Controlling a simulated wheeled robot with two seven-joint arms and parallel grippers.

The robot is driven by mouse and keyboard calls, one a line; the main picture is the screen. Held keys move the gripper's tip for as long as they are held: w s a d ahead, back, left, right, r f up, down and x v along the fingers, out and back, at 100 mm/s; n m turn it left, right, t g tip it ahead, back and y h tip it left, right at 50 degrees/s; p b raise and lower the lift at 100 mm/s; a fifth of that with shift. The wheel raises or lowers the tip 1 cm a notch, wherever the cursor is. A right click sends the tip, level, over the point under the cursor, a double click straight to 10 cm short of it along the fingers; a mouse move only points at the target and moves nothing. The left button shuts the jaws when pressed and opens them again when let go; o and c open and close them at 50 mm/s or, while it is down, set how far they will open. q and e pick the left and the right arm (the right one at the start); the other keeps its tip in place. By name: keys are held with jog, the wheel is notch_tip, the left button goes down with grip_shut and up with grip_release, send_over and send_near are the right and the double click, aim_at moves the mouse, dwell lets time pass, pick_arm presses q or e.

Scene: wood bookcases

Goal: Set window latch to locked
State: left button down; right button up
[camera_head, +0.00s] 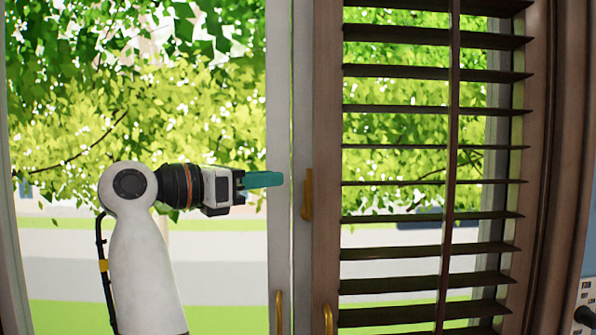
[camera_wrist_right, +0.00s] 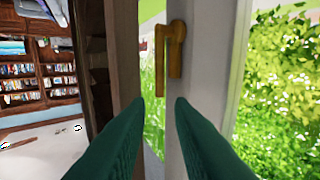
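The brass-coloured window latch (camera_head: 307,195) is at the meeting edge of the white window frame and the brown shutter frame in the head view. In the right wrist view the latch (camera_wrist_right: 172,55) is on a white frame, with its handle hanging down. My right gripper (camera_head: 280,180) has teal fingers and points right, with its tips left of the latch in the head view. In the right wrist view its fingers (camera_wrist_right: 160,100) are apart with nothing between them, and the latch is ahead, above the tips. My left gripper is not in view.
A brown louvred shutter (camera_head: 430,128) covers the right side of the window. Two brass handles (camera_head: 279,310) (camera_head: 328,318) are lower down on the frames. A bookcase (camera_wrist_right: 45,75) shows at left in the right wrist view. Clear glass lies behind my right arm.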

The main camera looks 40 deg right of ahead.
aim_at(307, 175)
jog(key=d, duration=0.2)
jog(key=d+p, duration=0.1)
jog(key=d, duration=0.4)
jog(key=shift+s+d, duration=0.15)
jog(key=shift+s, duration=0.25)
grip_shut()
